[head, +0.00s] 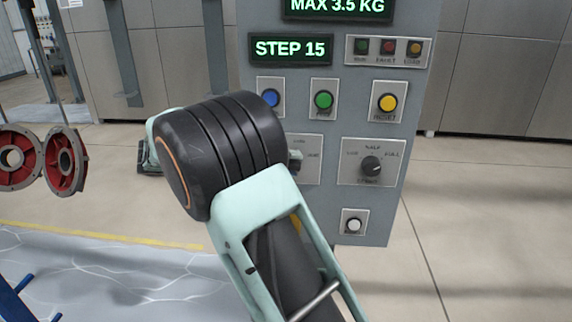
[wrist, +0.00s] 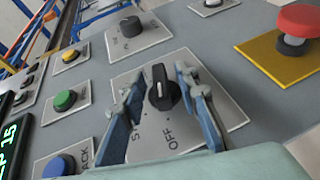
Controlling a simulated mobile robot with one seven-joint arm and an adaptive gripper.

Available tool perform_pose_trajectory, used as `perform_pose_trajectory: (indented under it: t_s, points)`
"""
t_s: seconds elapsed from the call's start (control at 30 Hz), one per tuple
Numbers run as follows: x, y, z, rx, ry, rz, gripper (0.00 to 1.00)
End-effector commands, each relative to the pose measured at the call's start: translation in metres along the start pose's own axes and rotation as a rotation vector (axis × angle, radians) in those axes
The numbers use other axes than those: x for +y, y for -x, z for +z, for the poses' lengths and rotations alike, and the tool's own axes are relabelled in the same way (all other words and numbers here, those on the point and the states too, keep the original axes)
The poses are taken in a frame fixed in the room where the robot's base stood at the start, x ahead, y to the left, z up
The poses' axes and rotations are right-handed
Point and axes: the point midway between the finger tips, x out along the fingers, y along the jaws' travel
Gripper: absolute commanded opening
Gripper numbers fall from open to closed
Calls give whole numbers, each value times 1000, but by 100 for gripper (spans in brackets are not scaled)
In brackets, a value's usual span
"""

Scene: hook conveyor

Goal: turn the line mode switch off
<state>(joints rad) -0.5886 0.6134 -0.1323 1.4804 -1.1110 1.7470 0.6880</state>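The line mode switch is a black rotary knob (wrist: 164,92) with a pale line on its grip, on a light plate (wrist: 140,150) in the wrist view. The word OFF is readable on the plate's near side; another label is partly covered by a finger. The pale line points up in the picture, away from OFF. My gripper (wrist: 160,74) is open, with one finger on each side of the knob and a visible gap to both. In the head view the plate (head: 312,150) is mostly hidden behind my wrist, and the knob cannot be seen.
The grey panel also carries a LOW/HALF/FULL knob (head: 371,167), blue (head: 271,98), green (head: 323,100) and yellow (head: 388,103) buttons, and a white button (head: 354,224). A red mushroom button (wrist: 300,20) on a yellow plate stands close by. Red wheel-like parts (head: 64,162) hang at left.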

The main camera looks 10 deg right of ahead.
Motion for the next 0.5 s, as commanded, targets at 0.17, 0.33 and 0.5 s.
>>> perform_pose_trajectory:
  t_s: [0.17,0.33,0.5]
  points:
    - [0,1,0,-1,1,0,29]
    - [-1,15,0,1,1,0,29]
    - [-2,50,-1,3,0,-1,29]
